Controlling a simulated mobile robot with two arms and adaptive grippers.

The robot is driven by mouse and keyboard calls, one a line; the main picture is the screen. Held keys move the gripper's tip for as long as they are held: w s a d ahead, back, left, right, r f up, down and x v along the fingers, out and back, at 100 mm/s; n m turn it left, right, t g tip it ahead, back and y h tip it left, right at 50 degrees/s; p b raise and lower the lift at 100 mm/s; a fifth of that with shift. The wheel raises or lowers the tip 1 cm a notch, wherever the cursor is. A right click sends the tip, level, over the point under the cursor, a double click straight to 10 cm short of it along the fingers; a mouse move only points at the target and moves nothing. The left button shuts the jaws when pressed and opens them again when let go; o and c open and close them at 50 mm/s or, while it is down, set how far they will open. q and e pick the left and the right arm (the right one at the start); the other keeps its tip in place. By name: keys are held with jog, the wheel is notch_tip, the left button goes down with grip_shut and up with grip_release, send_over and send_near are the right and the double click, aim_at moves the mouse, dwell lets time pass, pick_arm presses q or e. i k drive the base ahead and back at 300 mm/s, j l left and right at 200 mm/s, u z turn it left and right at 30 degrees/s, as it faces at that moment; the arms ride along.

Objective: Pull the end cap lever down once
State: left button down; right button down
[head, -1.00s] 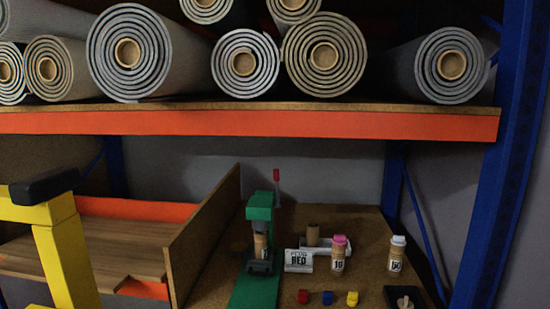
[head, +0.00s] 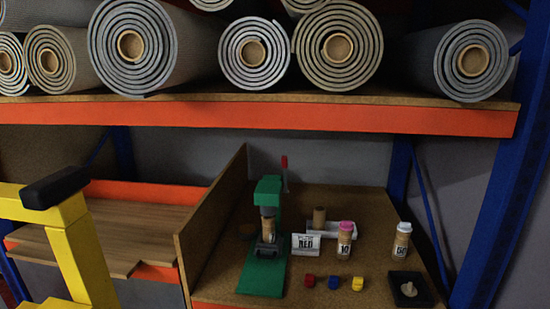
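A green press (head: 271,190) stands on the brown lower shelf, on a green base plate (head: 261,279). A lever with a red grip (head: 284,162) stands upright behind the press head. A cork-coloured cylinder (head: 268,226) sits under the head, in a dark holder (head: 266,249). A small sign reading RED (head: 305,244) stands right of the press. Neither gripper shows in the head view.
Bottles with a pink cap (head: 345,241) and a white cap (head: 402,241) stand to the right. Red (head: 309,281), blue (head: 333,283) and yellow (head: 358,284) plugs lie in front. A black tray (head: 411,289) is at front right. A wooden divider (head: 214,222) stands left of the press. Rolled rugs (head: 338,48) fill the upper shelf.

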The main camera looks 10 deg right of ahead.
aim_at(284, 159)
jog(key=i+l+u, duration=0.3)
jog(key=l, duration=0.35)
jog(key=i+l+u, duration=0.15)
jog(key=i+l, duration=0.15)
jog(key=i+l+u, duration=0.15)
jog(key=l, duration=0.25)
jog(key=i+l+u, duration=0.2)
jog(key=l, duration=0.2)
jog(key=k, duration=0.05)
